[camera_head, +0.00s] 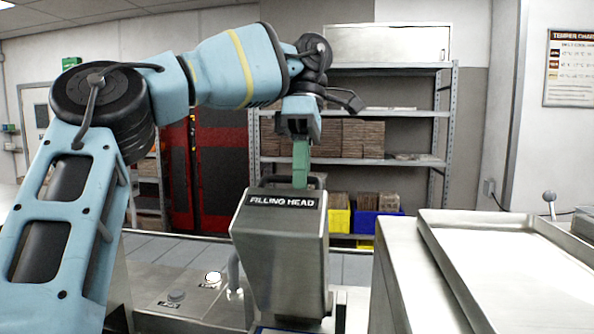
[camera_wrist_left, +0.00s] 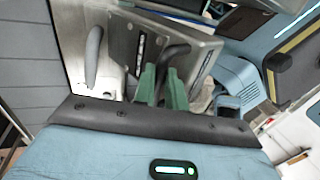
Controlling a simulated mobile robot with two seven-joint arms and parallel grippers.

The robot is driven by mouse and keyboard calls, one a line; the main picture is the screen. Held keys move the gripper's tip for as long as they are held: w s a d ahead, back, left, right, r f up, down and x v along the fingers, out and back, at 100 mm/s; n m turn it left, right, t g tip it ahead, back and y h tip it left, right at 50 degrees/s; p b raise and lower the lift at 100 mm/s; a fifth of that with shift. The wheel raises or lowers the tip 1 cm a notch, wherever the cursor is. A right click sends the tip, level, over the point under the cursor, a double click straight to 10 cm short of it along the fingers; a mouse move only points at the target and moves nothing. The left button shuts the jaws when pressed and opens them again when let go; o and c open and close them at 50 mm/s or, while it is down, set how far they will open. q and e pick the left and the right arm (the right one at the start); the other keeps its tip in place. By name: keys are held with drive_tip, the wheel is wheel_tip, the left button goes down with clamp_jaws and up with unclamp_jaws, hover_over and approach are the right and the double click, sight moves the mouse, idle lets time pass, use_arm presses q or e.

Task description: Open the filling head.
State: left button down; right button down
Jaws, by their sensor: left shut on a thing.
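The filling head (camera_head: 280,245) is a steel box with a black "FILLING HEAD" label, standing in the middle of the head view. It has a dark handle (camera_head: 268,182) along its top edge. My left gripper (camera_head: 301,178) reaches down from above, and its green fingers are shut on the handle. In the left wrist view the green fingers (camera_wrist_left: 162,90) close around the dark handle (camera_wrist_left: 174,51), beside the steel body of the filling head (camera_wrist_left: 205,55). The fingers partly hide the handle. My right gripper is not in view.
A steel panel with a white button (camera_head: 213,278) and a grey curved pipe (camera_head: 234,272) lie left of the filling head. A steel tray (camera_head: 500,265) stands on the right. Behind are a shelf rack (camera_head: 390,161) with stacks, a yellow bin (camera_head: 339,221) and a blue bin (camera_head: 371,218).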

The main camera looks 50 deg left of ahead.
use_arm(q)
drive_tip(key=shift+w+a+f, duration=0.2)
drive_tip(key=shift+w+f, duration=0.05)
drive_tip(key=shift+f, duration=0.45)
drive_tip(key=c, duration=1.7)
unclamp_jaws()
drive_tip(key=shift+o, duration=1.2)
drive_tip(key=shift+w+a, duration=0.15)
drive_tip(key=shift+w, duration=0.05)
drive_tip(key=shift+s+r, duration=0.2)
drive_tip(key=shift+r, duration=0.15)
